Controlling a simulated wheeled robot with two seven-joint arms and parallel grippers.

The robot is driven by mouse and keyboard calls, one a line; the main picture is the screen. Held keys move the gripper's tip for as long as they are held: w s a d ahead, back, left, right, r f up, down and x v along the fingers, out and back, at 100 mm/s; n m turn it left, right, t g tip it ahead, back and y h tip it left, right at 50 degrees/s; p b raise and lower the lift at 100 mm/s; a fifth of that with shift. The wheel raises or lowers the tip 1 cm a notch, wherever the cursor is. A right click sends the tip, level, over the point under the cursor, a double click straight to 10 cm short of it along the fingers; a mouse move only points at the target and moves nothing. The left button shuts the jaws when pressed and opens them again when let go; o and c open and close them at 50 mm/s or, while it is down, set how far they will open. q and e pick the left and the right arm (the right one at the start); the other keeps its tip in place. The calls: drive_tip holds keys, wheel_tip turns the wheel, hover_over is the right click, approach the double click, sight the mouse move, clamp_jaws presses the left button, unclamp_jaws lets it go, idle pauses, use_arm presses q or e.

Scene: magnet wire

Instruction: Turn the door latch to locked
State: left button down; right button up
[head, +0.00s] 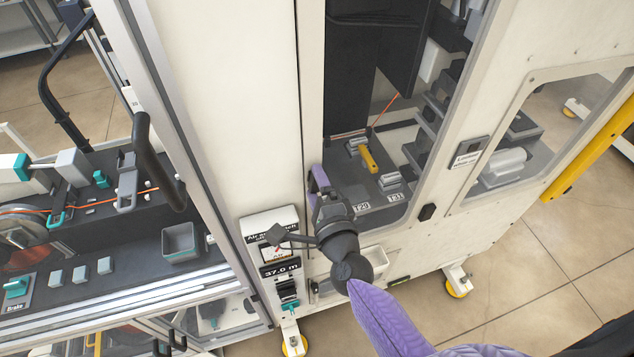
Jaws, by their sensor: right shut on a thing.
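My right gripper (320,187) reaches in from the lower right on its purple arm. It is at the left edge of the white cabinet door (427,190), beside the lower left corner of the door's window. It is shut on a small part there, which appears to be the door latch. The gripper hides most of that part, so I cannot tell which way the latch is turned. A grey plate with a small label (466,155) is on the frame to the right of the window; I cannot read it surely. My left gripper is not in view.
A black upright handle (152,160) is on the left machine's frame. Behind the window is a yellow-handled part (368,158).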

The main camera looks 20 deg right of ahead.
drive_tip(key=shift+n, duration=0.9)
drive_tip(key=shift+f, duration=0.1)
drive_tip(key=o, duration=1)
drive_tip(key=shift+o, duration=0.2)
drive_tip(key=s, duration=1)
drive_tip(key=shift+d+b, duration=0.15)
drive_tip(key=shift+b, duration=0.25)
